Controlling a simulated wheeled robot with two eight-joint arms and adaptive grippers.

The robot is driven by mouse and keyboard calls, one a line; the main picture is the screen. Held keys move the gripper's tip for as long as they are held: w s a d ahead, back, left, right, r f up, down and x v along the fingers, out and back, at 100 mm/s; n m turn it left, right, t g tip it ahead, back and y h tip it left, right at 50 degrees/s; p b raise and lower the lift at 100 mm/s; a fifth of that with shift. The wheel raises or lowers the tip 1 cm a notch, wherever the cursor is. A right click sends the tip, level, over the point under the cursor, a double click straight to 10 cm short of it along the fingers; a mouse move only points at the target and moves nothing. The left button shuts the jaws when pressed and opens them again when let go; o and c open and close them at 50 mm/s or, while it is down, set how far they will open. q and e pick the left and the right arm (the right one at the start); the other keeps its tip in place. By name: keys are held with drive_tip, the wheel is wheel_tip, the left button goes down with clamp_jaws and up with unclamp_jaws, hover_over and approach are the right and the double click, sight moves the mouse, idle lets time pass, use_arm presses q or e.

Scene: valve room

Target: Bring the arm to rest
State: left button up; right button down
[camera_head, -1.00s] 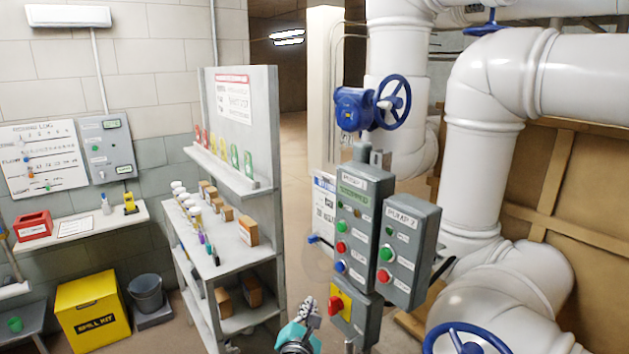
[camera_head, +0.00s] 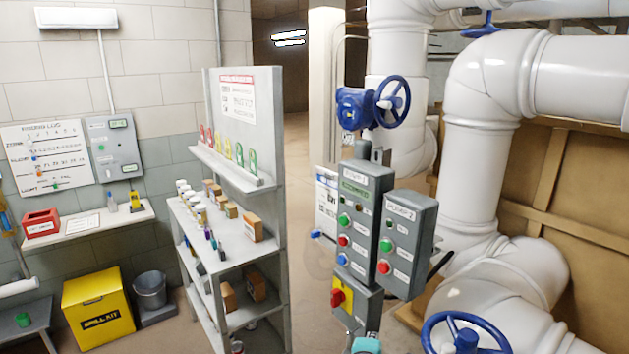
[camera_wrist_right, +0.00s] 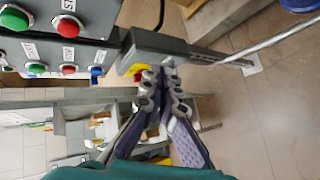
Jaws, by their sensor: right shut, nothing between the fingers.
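My right gripper shows best in the right wrist view (camera_wrist_right: 163,95), with its two grey fingers brought together and nothing held between them. In the head view only a teal piece of my right arm shows at the bottom edge, below the pump control boxes. In the wrist view the fingertips lie in front of the lower end of the control post, close to the yellow and red switch (camera_wrist_right: 136,71); whether they touch it I cannot tell. That red and yellow switch (camera_head: 342,296) sits under the left pump box (camera_head: 357,222) in the head view. My left gripper is not in view.
A second pump box (camera_head: 407,243) stands to the right, with white pipes (camera_head: 490,150) and a blue handwheel (camera_head: 465,335) beyond. A grey shelf unit (camera_head: 245,180) with bottles and boxes stands left. A yellow spill kit (camera_head: 97,308) is on the floor. Floor is bare between shelf and post.

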drive_tip(key=s+d+f+m+g+y, duration=0.2)
drive_tip(key=s+f+m, duration=0.1)
drive_tip(key=s+m, duration=0.4)
drive_tip(key=s+d+f+m+g+y, duration=0.1)
drive_tip(key=s+d+f+m+g, duration=0.1)
drive_tip(key=s+m, duration=0.6)
drive_tip(key=s, duration=0.4)
drive_tip(key=shift+d+f+m+y, duration=0.3)
drive_tip(key=shift+d+f+y, duration=0.05)
drive_tip(key=shift+f+y, duration=0.05)
